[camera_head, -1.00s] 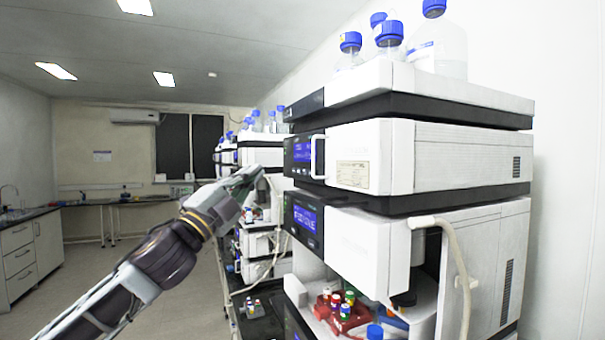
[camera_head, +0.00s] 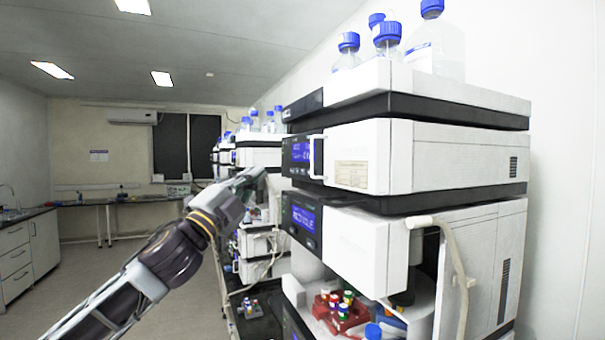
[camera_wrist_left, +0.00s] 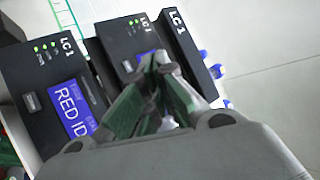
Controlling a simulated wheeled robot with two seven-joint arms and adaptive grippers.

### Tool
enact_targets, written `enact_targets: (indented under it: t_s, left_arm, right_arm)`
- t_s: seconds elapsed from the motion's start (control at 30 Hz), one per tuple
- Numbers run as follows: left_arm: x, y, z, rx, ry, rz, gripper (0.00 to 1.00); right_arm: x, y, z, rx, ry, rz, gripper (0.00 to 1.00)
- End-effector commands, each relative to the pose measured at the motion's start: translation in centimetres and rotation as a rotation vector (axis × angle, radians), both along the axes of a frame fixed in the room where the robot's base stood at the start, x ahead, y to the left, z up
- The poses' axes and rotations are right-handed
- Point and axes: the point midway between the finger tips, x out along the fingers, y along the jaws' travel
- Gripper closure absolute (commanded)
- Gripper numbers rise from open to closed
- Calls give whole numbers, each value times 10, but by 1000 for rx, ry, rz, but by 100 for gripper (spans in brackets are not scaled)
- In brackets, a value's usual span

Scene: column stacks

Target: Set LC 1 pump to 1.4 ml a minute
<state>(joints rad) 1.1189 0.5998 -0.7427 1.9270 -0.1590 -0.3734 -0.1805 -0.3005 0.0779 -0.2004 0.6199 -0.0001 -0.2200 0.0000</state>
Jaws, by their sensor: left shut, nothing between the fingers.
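The near instrument stack has a middle module with a dark front panel and blue screen (camera_head: 302,150), and a lower module with another blue screen (camera_head: 304,218). In the left wrist view several panels are marked LC1. My left gripper (camera_head: 256,174) is shut and empty, in front of the stack's panels. It also shows in the left wrist view (camera_wrist_left: 158,64); contact cannot be told. My right gripper is out of view.
Blue-capped bottles (camera_head: 388,40) stand on top of the stack. A red vial rack (camera_head: 338,312) sits in the lower opening. More stacks stand behind; the floor at left is free.

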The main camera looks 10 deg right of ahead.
Motion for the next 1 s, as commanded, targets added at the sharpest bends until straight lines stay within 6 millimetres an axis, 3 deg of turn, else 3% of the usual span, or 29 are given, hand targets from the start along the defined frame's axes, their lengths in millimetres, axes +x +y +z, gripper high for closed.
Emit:
enact_targets:
  t_s: [0.6, 1.0]
  left_arm:
    - [16, -53, 1, -2, 0, -2, 100]
    - [22, -70, 1, 0, 0, -1, 100]
  right_arm:
    - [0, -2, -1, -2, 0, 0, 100]
    - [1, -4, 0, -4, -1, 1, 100]
